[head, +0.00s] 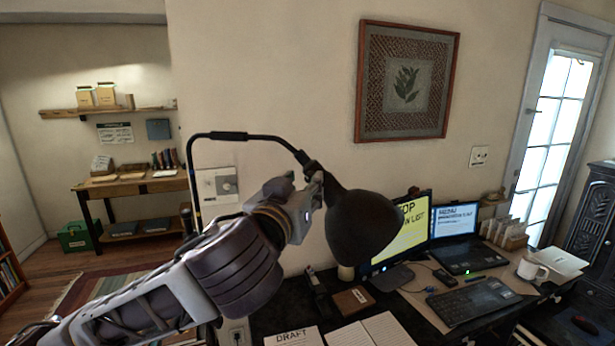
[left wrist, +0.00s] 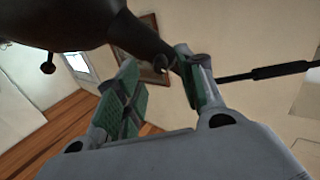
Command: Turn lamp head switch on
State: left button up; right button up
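The black desk lamp's bell-shaped head (head: 362,228) hangs over the desk on a thin bent arm (head: 231,136). My left gripper (head: 314,188) is beside the lamp's neck, at the upper left of the head. In the left wrist view the dark lamp head (left wrist: 60,22) fills the upper left. The lamp neck passes close behind one fingertip; contact is unclear. My right gripper is out of view.
The desk below holds a monitor (head: 408,230), a laptop (head: 458,238), a keyboard (head: 472,301), a mug (head: 531,269) and an open notebook (head: 372,331). A framed picture (head: 405,82) hangs on the wall behind. Open air surrounds the lamp head.

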aim_at(308, 180)
pick_arm(q)
jog(key=shift+p+x, duration=0.45)
jog(key=shift+x, duration=1.5)
grip_shut()
